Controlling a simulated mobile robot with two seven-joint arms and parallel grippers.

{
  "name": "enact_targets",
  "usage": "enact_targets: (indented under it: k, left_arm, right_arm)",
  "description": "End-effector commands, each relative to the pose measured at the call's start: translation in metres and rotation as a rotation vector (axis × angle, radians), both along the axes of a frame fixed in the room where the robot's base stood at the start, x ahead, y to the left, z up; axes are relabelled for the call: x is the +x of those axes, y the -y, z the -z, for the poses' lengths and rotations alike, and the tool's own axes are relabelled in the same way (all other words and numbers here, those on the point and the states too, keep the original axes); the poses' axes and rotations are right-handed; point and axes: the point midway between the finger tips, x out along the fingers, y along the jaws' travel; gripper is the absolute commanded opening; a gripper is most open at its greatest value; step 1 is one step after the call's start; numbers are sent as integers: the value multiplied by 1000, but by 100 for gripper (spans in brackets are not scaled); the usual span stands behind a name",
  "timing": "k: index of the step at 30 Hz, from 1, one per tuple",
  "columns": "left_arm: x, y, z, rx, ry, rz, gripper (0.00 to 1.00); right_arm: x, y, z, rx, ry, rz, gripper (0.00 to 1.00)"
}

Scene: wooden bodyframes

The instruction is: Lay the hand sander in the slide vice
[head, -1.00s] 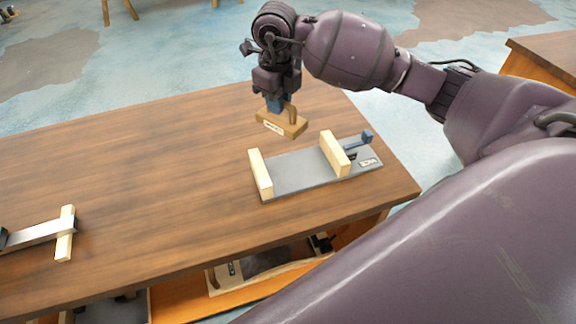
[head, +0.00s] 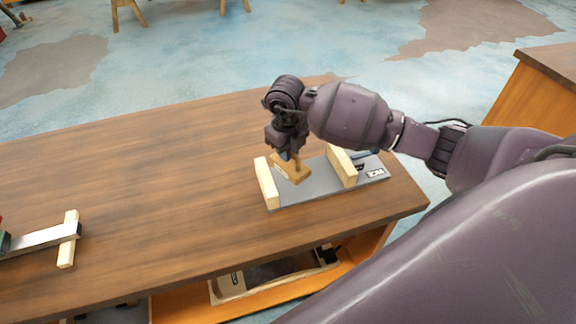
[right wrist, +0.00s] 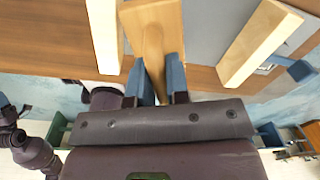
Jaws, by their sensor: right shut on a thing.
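The slide vice (head: 320,180) lies on the table, a grey plate with two pale wooden jaws. The wooden hand sander (head: 293,172) is between the jaws, closer to the left one, at or just above the plate; I cannot tell whether it touches. My right gripper (head: 285,155) is above it, shut on its handle. In the right wrist view the blue fingers (right wrist: 160,80) sit on either side of the handle of the hand sander (right wrist: 153,22). One jaw of the slide vice (right wrist: 257,42) shows at right there, apart from the sander. My left gripper is not in view.
The wooden table (head: 150,190) is mostly clear in the middle. A metal-and-wood tool (head: 68,238) lies at its left front. A wooden tray (head: 275,280) sits on the shelf below. Another wooden bench (head: 540,85) stands at right.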

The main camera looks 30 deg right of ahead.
Motion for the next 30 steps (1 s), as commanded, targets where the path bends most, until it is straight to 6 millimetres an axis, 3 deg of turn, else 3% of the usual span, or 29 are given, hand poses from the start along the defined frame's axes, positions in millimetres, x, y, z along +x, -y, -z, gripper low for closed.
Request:
enact_targets:
  k: [8,18,29,30]
  left_arm:
    - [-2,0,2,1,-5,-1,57]
    - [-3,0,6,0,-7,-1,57]
    - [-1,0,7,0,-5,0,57]
    - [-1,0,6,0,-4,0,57]
  right_arm:
    - [0,0,19,0,0,0,0]
    - [0,0,58,0,-1,0,0]
    - [0,0,61,-1,1,-1,0]
    - [0,0,61,0,0,-1,19]
